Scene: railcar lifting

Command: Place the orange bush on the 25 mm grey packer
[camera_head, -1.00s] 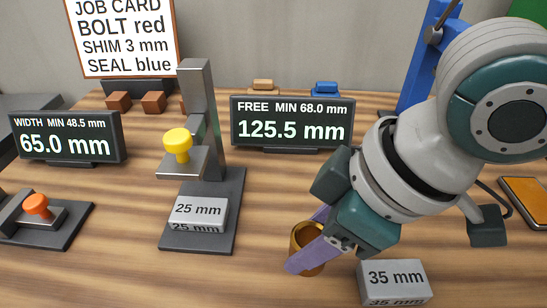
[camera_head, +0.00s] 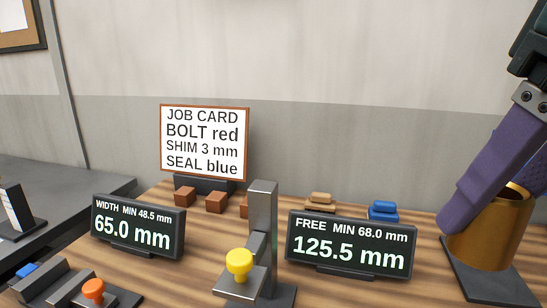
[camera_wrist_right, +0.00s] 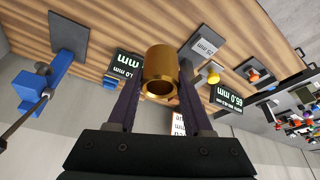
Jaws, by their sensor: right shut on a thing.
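The orange bush (camera_head: 490,235), a bronze-coloured hollow cylinder, is at the right of the head view, upright or nearly so. My right gripper (camera_head: 465,200) is shut on it with its purple fingers, one on each side in the wrist view (camera_wrist_right: 160,88). The bush (camera_wrist_right: 160,65) is held above the bench. The 25 mm grey packer (camera_wrist_right: 206,45) shows in the wrist view on the dark base of the yellow-knob gauge, apart from the bush. In the head view the packer is below the frame. My left gripper is not in view.
The gauge's grey post (camera_head: 262,230) with its yellow knob (camera_head: 239,262) stands left of the bush. The 125.5 mm display (camera_head: 350,245) stands between them. A dark plate (camera_head: 490,287) shows below the bush. A blue stand (camera_wrist_right: 38,92) is at the wrist view's left.

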